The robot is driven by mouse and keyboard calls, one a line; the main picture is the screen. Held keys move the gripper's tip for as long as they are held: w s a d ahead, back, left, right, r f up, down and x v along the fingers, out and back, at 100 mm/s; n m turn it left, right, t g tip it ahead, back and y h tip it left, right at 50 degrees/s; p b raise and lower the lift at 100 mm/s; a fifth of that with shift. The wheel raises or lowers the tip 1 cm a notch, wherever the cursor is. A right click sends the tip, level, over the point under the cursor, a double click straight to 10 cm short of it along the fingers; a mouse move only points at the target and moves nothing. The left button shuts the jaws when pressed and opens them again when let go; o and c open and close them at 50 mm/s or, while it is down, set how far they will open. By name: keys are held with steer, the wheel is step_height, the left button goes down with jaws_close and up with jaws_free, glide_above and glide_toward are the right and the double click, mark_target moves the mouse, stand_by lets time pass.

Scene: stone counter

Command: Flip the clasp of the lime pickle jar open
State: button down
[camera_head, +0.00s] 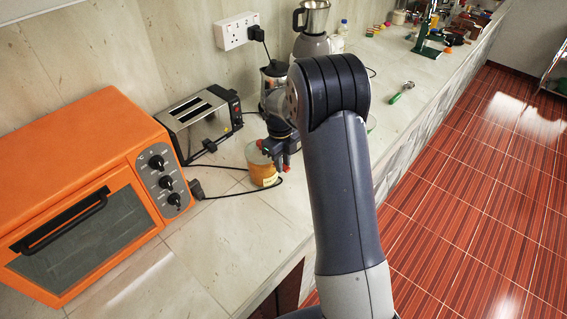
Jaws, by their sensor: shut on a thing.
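The lime pickle jar (264,175) is a small orange-yellow jar with a pale label, standing upright on the stone counter (250,216) to the right of the toaster. My gripper (277,150) is at the jar's top, reaching it from the upper right. Its fingers are shut at the jar's upper edge, on what looks like the clasp. The clasp itself is too small and too covered by the fingers to make out. My arm hides the counter to the right of the jar.
An orange toaster oven (88,150) fills the left. A mixer grinder (313,30) stands farther back. The counter in front of the jar is clear.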

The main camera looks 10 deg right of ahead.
stand_by(0.6)
steer(key=c, duration=1.3)
jaws_free()
steer(key=r, duration=0.3)
steer(key=r+b, duration=0.1)
steer(key=r, duration=0.3)
steer(key=w+r+b, duration=0.1)
steer(key=r, duration=0.3)
steer(key=shift+a, duration=0.35)
steer(key=shift+f, duration=0.1)
steer(key=f, duration=0.3)
steer(key=f+p, duration=0.1)
steer(key=f, duration=0.3)
steer(key=s+f+p, duration=0.1)
steer(key=f, duration=0.2)
steer(key=shift+d+f, duration=0.3)
steer(key=shift+f, duration=0.05)
